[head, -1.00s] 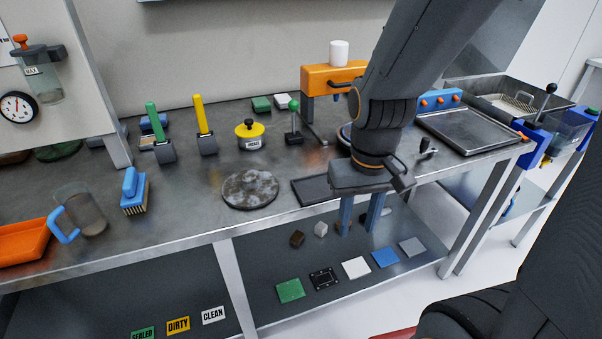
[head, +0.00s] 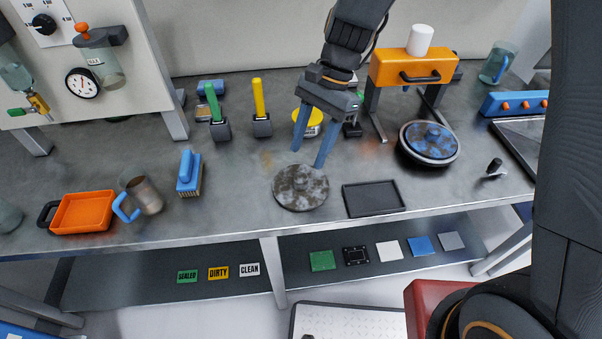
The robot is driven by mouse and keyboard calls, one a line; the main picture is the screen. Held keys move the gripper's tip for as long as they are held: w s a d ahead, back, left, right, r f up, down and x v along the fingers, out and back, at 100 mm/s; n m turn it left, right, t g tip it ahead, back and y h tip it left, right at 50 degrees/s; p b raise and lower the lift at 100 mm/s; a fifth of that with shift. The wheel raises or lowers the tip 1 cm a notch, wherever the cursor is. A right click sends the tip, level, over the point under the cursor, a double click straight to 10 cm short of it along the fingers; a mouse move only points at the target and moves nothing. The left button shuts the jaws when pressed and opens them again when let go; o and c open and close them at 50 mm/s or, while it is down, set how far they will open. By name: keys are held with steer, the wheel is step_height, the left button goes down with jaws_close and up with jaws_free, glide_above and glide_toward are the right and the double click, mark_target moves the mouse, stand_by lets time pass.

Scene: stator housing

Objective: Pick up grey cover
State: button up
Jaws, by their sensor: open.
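The grey cover (head: 301,190) is a round, mottled grey disc with a small raised knob in the middle. It lies flat on the metal workbench, left of a black tray. My gripper (head: 309,158) is open and empty, its two blue fingers pointing down just above and behind the cover. The right finger comes close to the cover's upper right edge in the picture; I cannot tell whether it touches.
The black tray (head: 373,198) lies right of the cover. A yellow-lidded pot (head: 311,117) stands partly hidden behind my fingers. A round vessel with a blue mottled top (head: 429,142) is to the right. The bench (head: 235,205) left of the cover is clear.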

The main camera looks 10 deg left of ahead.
mark_target(301, 177)
steer(key=shift+p+x, duration=1.15)
steer(key=shift+x, duration=2.3)
steer(key=shift+d, duration=0.15)
jaws_close()
steer(key=shift+r, duration=0.1)
